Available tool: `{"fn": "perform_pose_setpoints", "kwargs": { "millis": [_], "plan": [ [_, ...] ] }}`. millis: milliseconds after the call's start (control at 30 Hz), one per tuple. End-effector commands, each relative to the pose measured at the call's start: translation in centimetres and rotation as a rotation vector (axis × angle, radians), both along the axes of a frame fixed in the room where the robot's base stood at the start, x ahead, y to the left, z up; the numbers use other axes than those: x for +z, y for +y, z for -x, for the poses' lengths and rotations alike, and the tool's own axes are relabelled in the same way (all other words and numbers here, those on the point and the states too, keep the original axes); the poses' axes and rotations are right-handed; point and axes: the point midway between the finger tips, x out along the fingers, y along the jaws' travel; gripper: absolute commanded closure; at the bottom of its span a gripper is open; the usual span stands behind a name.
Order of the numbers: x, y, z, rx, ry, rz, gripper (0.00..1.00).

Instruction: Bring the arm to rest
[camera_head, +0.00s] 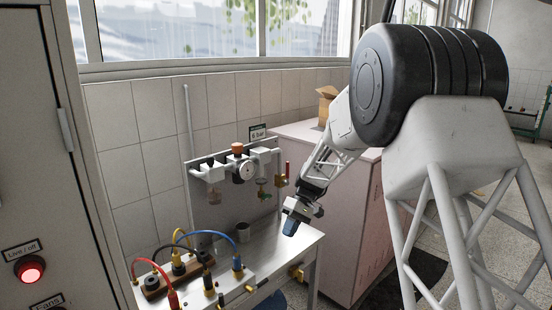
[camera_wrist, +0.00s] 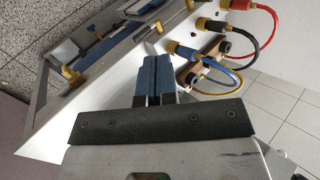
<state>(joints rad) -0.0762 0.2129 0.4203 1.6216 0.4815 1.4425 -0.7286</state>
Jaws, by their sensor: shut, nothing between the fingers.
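My gripper (camera_head: 291,226) hangs at the end of the white arm over the right part of the metal bench (camera_head: 262,252). Its blue fingers point down and hold nothing. In the wrist view the two blue fingers of my gripper (camera_wrist: 154,82) lie side by side, pressed together. The fingertips appear clear of the things on the bench. The arm is bent, coming down from the large black and white body at the right.
Red, yellow and blue cables (camera_head: 170,270) plug into posts at the bench's front left. A pink cabinet (camera_head: 335,215) stands right of the bench. A grey cabinet (camera_head: 40,150) with a lit red button is at left.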

Motion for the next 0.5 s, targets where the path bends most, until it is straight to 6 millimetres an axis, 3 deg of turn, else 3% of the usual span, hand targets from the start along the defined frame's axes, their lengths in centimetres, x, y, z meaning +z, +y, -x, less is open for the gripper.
{"fn": "perform_pose_setpoints", "kwargs": {
  "millis": [200,500],
  "plan": [
    [4.1,-1.8,4.1,-0.056,-0.051,0.083,1.0],
    [8.4,-4.2,10.0,-0.14,-0.123,0.189,1.0]
  ]
}}
